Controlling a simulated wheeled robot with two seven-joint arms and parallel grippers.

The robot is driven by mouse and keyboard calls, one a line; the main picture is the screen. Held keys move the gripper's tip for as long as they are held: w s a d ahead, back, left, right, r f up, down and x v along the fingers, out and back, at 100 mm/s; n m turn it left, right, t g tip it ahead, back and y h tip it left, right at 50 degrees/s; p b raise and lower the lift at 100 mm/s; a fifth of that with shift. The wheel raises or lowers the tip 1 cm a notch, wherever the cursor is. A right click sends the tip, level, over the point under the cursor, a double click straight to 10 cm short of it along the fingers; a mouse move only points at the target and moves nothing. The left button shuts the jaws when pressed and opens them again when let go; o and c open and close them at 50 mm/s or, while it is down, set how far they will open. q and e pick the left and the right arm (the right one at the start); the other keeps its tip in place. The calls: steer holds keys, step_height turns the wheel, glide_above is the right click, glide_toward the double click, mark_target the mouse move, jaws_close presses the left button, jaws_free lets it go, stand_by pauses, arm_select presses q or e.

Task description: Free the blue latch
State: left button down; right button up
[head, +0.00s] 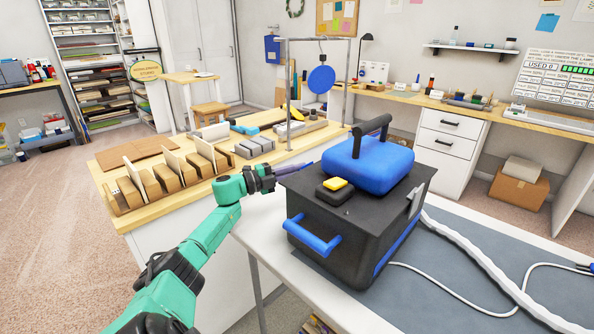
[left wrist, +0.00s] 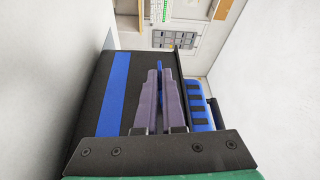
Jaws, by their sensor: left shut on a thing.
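A black box machine (head: 330,238) stands on a grey-topped table, with a blue lid (head: 367,165) and black lid handle on top. My left arm reaches past its left side. My left gripper (head: 297,167) is beside the far left side of the box, its tips partly hidden by the box in the head view. In the left wrist view my left gripper (left wrist: 159,78) is shut on a thin blue piece, apparently the blue latch (left wrist: 159,68), against the box's black side. The blue lid also shows there (left wrist: 199,105). My right gripper is not in view.
A blue bar handle (head: 312,236), a yellow button (head: 335,183) and a grey clasp (head: 415,202) are on the box. A white hose (head: 478,262) and cable cross the table on the right. A wooden bench (head: 165,203) with slotted blocks stands left.

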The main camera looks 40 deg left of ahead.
arm_select(q)
steer(key=c, duration=1)
jaws_free()
steer(key=shift+s, duration=0.1)
steer(key=v, duration=1.4)
steer(key=shift+s+a+r, duration=0.1)
steer(key=shift+s+a, duration=0.05)
steer(key=shift+s, duration=0.1)
